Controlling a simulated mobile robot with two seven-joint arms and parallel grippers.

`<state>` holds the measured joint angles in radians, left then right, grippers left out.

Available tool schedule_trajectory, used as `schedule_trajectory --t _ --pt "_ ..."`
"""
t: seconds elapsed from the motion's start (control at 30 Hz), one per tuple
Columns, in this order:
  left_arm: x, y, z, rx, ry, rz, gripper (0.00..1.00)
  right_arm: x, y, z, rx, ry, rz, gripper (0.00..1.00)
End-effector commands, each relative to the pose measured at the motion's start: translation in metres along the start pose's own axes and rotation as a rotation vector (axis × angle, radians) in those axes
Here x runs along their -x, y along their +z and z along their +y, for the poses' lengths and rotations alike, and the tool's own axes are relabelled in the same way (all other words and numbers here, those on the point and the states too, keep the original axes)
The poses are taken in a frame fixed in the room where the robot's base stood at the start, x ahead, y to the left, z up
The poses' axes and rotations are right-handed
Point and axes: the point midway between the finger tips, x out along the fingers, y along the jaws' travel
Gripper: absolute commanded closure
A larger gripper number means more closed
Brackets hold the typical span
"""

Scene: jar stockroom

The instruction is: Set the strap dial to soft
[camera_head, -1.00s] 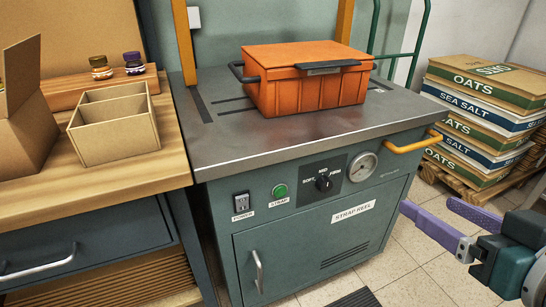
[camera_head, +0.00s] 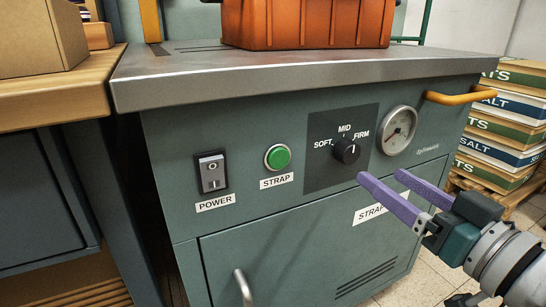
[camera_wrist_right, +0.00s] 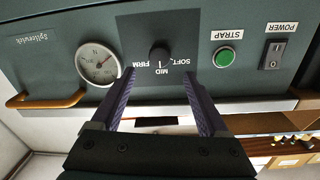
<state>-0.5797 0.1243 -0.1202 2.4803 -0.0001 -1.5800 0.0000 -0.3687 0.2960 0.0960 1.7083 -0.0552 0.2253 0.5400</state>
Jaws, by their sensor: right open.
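The strap dial (camera_head: 346,151) is a black round knob on a dark plate marked SOFT, MID and FIRM on the front of the strapping machine. Its white mark appears to lie toward the FIRM side. My right gripper (camera_head: 380,176) has purple fingers, open and empty, just below and to the right of the dial, apart from it. In the right wrist view, upside down, the dial (camera_wrist_right: 159,54) sits ahead, between the open fingers (camera_wrist_right: 158,72) in the picture. My left gripper is not in view.
Left of the dial are a green STRAP button (camera_head: 277,157) and a POWER switch (camera_head: 211,173). A gauge (camera_head: 397,131) and a yellow handle (camera_head: 460,97) are to the right. The steel worktop (camera_head: 300,75) overhangs above, with an orange crate (camera_head: 310,22) on it.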

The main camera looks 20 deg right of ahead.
Motion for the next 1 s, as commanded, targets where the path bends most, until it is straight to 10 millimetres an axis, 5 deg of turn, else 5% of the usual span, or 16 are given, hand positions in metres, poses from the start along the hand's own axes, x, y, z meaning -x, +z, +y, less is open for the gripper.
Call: schedule_trajectory --t 0.33,0.77,1.0 --pt "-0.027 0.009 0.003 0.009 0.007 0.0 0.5 -0.062 0.003 0.001 0.002 0.0 0.001 0.22" --pt "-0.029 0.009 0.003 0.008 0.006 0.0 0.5 -0.074 0.001 0.0 0.001 0.001 -0.002 0.22" --pt "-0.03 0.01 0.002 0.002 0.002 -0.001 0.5 -0.073 0.001 0.0 0.001 0.001 -0.002 0.48"
